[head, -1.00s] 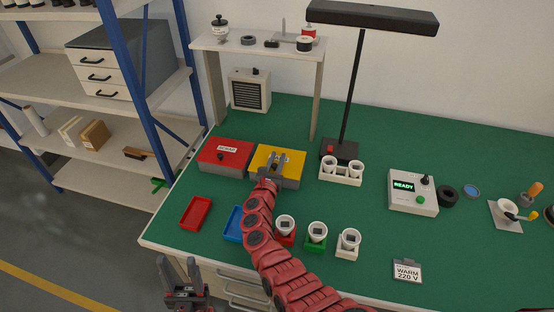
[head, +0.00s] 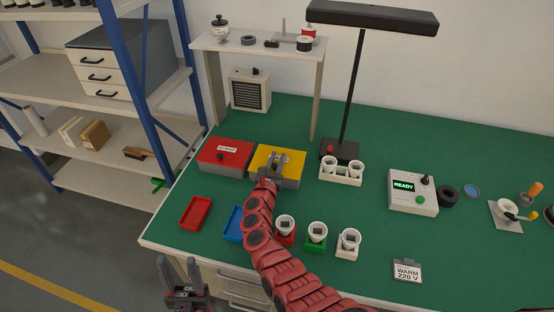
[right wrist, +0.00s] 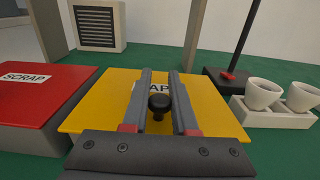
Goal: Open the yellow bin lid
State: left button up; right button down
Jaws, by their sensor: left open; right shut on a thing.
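The yellow bin lid (head: 291,162) lies flat and closed on its grey bin on the green bench. In the right wrist view the yellow lid (right wrist: 96,108) fills the middle, with a black knob (right wrist: 159,103) and a partly hidden label. My right gripper (head: 276,157) is over the lid and shut on the knob, one finger on each side of it. My left gripper (head: 180,266) is open and empty, off the bench's front left edge.
A red-lidded scrap bin (head: 225,153) stands just left of the yellow one. A white holder with cups (head: 340,176) and a black lamp (head: 349,100) stand to the right. Red (head: 196,212) and blue (head: 233,223) trays and cups in coloured holders are in front.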

aim_at(279, 157)
jog(key=shift+r+p, duration=0.2)
jog(key=shift+p, duration=0.25)
jog(key=r+g+p, duration=0.1)
jog(key=p, duration=0.4)
jog(key=w+r+g+y+p, duration=0.1)
jog(key=g+p, duration=0.1)
jog(key=p, duration=0.3)
jog(key=shift+d+r, duration=0.15)
jog(key=shift+r, duration=0.05)
jog(key=shift+w+d+r+g+p, duration=0.25)
jog(key=shift+g+p, duration=0.45)
jog(key=shift+p, duration=0.3)
jog(key=shift+w+a+r+g+y, duration=0.15)
jog(key=shift+a+g+y, duration=0.1)
jog(key=shift+g+y, duration=0.15)
jog(key=shift+r+p, duration=0.1)
jog(key=shift+p, duration=0.2)
jog(key=shift+d, duration=0.1)
jog(key=shift+w+d+r, duration=0.1)
jog(key=shift+w, duration=0.05)
jog(key=shift+w+d+r, duration=0.1)
jog(key=shift+w+r, duration=0.2)
